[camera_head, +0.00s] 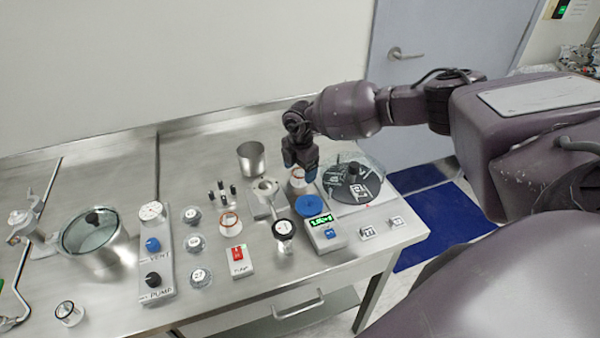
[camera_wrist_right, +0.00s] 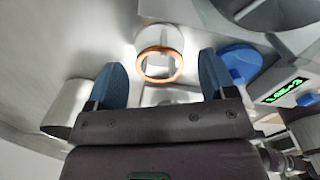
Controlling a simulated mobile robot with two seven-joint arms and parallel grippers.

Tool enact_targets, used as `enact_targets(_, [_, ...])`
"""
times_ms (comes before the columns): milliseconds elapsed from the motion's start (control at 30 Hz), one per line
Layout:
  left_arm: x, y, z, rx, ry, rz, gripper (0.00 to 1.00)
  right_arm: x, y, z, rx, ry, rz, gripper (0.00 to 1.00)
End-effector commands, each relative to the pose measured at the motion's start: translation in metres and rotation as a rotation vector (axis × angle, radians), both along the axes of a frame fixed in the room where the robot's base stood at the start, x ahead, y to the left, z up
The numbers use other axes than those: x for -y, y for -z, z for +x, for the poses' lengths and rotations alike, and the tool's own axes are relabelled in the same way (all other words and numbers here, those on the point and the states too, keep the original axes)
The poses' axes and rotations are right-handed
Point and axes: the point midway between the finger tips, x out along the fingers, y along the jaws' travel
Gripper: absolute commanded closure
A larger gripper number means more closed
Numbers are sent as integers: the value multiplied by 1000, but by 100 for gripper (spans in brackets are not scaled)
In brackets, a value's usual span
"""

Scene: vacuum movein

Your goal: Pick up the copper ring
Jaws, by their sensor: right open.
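The copper ring (camera_wrist_right: 160,79) shows in the right wrist view around the upper end of a pale cylinder, between my right fingertips in the picture. In the head view the ring (camera_head: 298,172) is a small orange band partly hidden by my fingers. My right gripper (camera_head: 300,168) points down over it with its blue fingers apart. In the wrist view my right gripper (camera_wrist_right: 163,62) is open, with a gap on both sides of the ring. I cannot tell the exact height between fingertips and ring. My left gripper is not in view.
A blue round pad (camera_head: 309,206) and a scale with a green display (camera_head: 325,233) stand close in front. A round dark device with a clear cover (camera_head: 352,186) is close right. A steel beaker (camera_head: 252,160) stands left. A small jar with a reddish rim (camera_head: 230,222) is further left.

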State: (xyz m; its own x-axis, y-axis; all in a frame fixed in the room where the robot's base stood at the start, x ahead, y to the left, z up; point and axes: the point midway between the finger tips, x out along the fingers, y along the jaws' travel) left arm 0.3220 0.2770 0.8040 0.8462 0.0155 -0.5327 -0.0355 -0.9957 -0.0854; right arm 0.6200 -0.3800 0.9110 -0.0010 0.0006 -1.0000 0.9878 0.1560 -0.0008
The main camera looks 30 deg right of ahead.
Motion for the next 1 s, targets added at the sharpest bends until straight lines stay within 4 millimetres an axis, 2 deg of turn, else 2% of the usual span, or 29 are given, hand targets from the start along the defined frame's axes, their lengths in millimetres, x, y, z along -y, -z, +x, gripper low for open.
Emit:
enact_targets(67, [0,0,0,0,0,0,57,0,0,0,0,0,0,23])
enact_targets(300, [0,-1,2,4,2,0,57,0,0,0,0,0,0,58])
enact_targets(400, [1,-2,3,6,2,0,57,0,0,0,-1,0,0,70])
enact_targets(833, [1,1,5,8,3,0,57,1,-5,0,-3,-1,-2,70])
enact_targets(1000, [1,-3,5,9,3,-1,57,2,-34,0,1,1,-2,81])
